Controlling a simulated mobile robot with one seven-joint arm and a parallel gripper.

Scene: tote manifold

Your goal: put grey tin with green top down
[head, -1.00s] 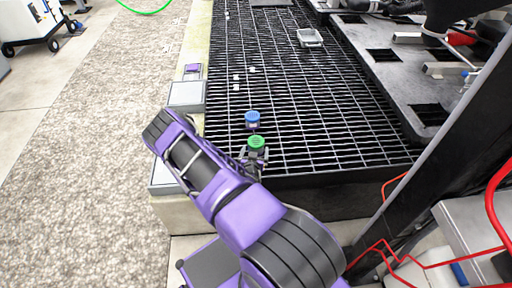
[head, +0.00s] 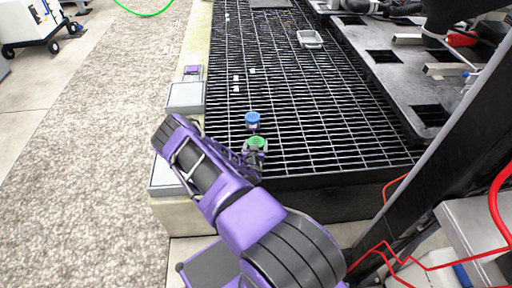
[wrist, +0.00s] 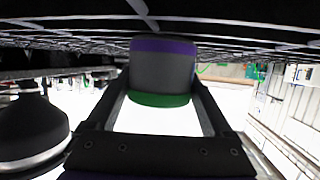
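The grey tin with green top (head: 257,143) is at the near end of the black grating, seen from above in the head view. In the wrist view, which is upside down, the tin (wrist: 162,72) is upright, with a green band at its top end and a purple band at its base. My gripper (wrist: 162,85) has a finger on each side of the tin and appears shut on it. The tin's base is close to the grating; I cannot tell whether it touches.
A blue-topped container (head: 252,118) stands just behind the tin. The black grating (head: 320,140) has open room to the right. Small white pieces and a grey tray (head: 310,39) lie farther back. Grey boxes (head: 185,95) line the left ledge. A dark post rises at right.

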